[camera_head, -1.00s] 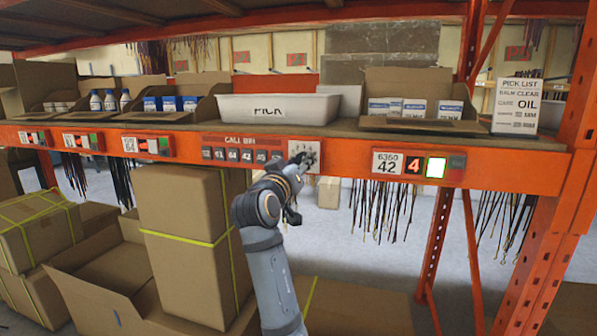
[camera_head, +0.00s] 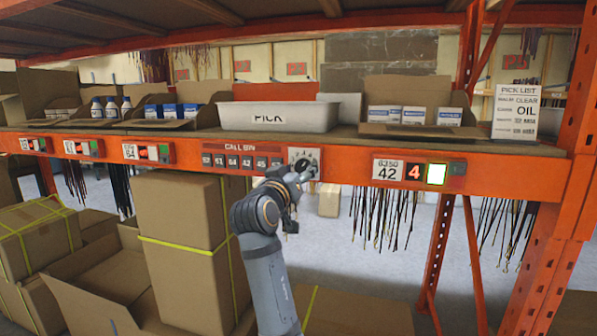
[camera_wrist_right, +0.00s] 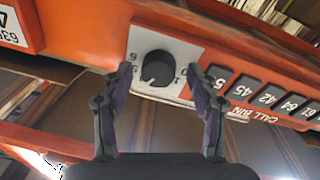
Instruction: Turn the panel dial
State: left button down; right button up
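The panel dial is a round black knob (camera_wrist_right: 158,68) on a white square plate (camera_wrist_right: 172,45), set in the orange shelf beam. In the head view the dial plate (camera_head: 304,156) sits at the right end of the CALL BIN panel. My right gripper (camera_head: 304,178) is just below the dial in that view and partly overlaps the plate's lower edge. In the right wrist view my right gripper (camera_wrist_right: 160,77) is open, with one fingertip on each side of the knob and gaps between them and it. The knob's pale pointer mark faces lower left there. My left gripper is not in view.
The CALL BIN panel (camera_head: 240,158) has several numbered keys. Right of the dial is a 6350 42 label (camera_head: 388,171) with a red 4 display and a lit green-white button. A white PICK tote (camera_head: 278,114) sits on the shelf above. Cardboard boxes (camera_head: 180,211) stand below.

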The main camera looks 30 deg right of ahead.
jog(key=shift+r, duration=0.1)
notch_tip(320, 180, up, 10)
dwell(0.4)
jog(key=shift+f, duration=0.2)
